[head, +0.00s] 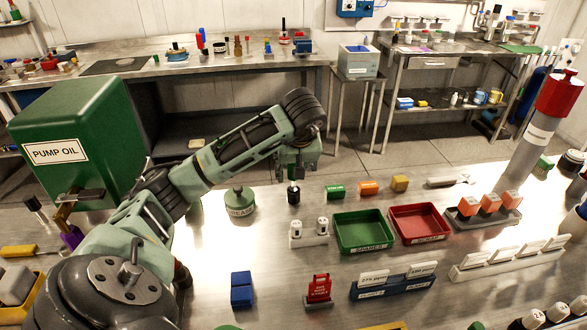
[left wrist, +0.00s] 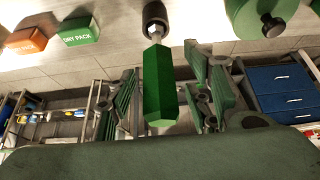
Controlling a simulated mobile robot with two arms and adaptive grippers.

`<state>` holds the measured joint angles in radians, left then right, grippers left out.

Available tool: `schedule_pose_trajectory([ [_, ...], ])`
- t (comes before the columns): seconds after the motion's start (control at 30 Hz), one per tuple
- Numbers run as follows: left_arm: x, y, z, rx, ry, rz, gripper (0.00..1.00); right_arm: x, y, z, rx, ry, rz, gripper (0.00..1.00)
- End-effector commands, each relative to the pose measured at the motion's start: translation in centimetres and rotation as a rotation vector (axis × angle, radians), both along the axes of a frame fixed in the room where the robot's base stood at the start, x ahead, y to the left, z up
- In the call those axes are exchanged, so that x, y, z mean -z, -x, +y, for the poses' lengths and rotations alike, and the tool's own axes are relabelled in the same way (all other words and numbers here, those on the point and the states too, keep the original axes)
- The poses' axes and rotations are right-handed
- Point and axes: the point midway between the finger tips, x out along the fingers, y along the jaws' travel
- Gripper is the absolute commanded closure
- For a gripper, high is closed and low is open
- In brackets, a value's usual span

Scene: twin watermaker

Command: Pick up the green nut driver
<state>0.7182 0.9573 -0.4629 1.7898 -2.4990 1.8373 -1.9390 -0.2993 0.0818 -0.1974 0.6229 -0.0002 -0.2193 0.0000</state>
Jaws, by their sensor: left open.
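The green nut driver (left wrist: 160,90) shows in the left wrist view as a six-sided green handle with a short metal shaft. Its shaft end meets a small black cylinder (left wrist: 155,14), which in the head view (head: 294,196) stands on the bench. My left gripper (head: 297,174) points down above that cylinder. In the left wrist view its two fingers are on either side of the handle, with gaps between them and it. The gripper is open. In the head view the gripper mostly hides the handle. My right gripper is not in view.
A green lidded pot (head: 240,201) stands to the left. A white holder (head: 309,234), a green tray (head: 362,247) and a red tray (head: 447,236) are nearer.

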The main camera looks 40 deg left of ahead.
Motion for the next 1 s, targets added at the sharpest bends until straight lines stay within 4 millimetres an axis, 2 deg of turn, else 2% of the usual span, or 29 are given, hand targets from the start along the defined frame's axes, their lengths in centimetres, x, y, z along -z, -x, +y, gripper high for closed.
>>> schedule_pose_trajectory([
  [0.1,0.2,-0.1,0.1,0.000,-0.001,-0.001,0.53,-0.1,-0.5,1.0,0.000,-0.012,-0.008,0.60],
  [0.23,0.2,-0.1,0.1,0.000,-0.002,-0.001,0.53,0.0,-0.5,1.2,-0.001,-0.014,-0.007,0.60],
  [0.77,0.1,-0.1,0.1,0.000,-0.001,-0.001,0.98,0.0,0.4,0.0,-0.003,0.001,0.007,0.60],
  [1.0,0.1,-0.1,0.1,0.000,-0.001,-0.002,0.98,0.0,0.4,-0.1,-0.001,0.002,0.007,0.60],
])
